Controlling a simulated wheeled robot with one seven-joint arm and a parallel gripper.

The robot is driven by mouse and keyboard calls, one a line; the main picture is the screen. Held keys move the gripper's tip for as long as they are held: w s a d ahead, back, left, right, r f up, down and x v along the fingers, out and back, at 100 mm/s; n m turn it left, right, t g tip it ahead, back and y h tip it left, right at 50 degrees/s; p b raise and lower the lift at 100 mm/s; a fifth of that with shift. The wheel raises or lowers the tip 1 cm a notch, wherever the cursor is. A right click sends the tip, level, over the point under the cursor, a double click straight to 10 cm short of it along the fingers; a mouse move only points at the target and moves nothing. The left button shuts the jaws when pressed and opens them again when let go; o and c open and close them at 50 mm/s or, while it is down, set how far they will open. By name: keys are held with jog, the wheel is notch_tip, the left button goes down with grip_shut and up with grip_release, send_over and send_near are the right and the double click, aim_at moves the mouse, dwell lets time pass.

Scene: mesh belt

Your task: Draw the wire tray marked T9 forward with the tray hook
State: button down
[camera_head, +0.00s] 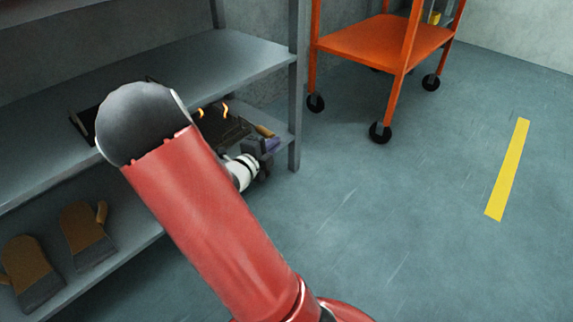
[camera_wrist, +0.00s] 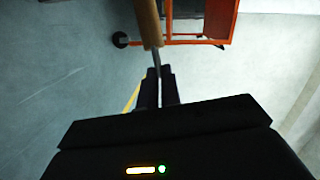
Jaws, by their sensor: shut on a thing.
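My gripper (camera_wrist: 159,84) is shut on the tray hook. In the wrist view the hook's thin metal shaft (camera_wrist: 158,62) runs between the fingers, and its wooden handle (camera_wrist: 150,22) extends beyond them. In the head view the wooden handle (camera_head: 264,131) shows beside my gripper (camera_head: 268,146), near the right end of the rack. A dark tray (camera_head: 232,132) with small orange pieces on it shows partly behind my arm on the lower shelf. Another dark flat edge (camera_head: 84,122) shows left of my arm on the shelf above. No T9 mark can be read, and the hook's tip cannot be made out.
The grey rack (camera_head: 225,60) fills the left, with an upright post (camera_head: 296,90) close to my gripper. Two brown mitts (camera_head: 84,232) lie on the lower shelf. An orange cart (camera_head: 385,42) stands behind. The floor with a yellow stripe (camera_head: 508,170) is clear at right.

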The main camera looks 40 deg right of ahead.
jog(key=shift+w+a+r, duration=0.2)
jog(key=shift+a+r, duration=0.05)
jog(key=shift+r, duration=0.2)
jog(key=shift+f+b, duration=0.15)
jog(key=shift+b, duration=0.25)
jog(key=w, duration=1)
notch_tip(320, 180, down, 8)
jog(key=shift+a, duration=0.45)
jog(key=shift+s, duration=0.1)
dwell(0.3)
